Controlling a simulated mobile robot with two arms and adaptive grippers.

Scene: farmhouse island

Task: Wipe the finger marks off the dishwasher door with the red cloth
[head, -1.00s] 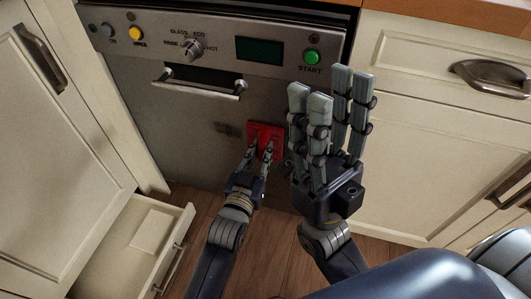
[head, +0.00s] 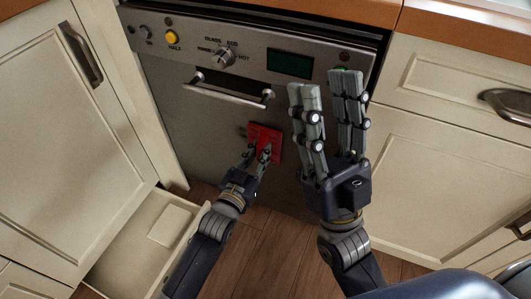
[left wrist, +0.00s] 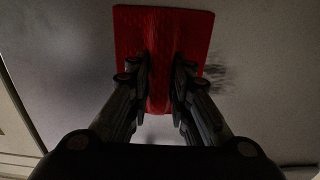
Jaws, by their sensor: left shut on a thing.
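The red cloth (head: 264,138) lies against the grey dishwasher door (head: 200,122), below the right end of its handle. My left gripper (head: 264,153) is shut on the cloth, pinching a fold of it between its fingers, as the left wrist view (left wrist: 160,75) shows. A dark smudge (head: 241,131) shows on the door at the cloth's left edge in the head view. In the left wrist view a dark smudge (left wrist: 222,76) shows beside the cloth's right edge. The door behind the cloth is hidden. My right gripper (head: 327,86) is open and empty, in front of the door's right side.
The bar handle (head: 228,92) and control panel (head: 195,48) are above the cloth. An open drawer (head: 150,240) juts out at the lower left. Cream cabinets flank the dishwasher on the left (head: 60,140) and right (head: 430,160). Wooden floor (head: 265,250) lies below.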

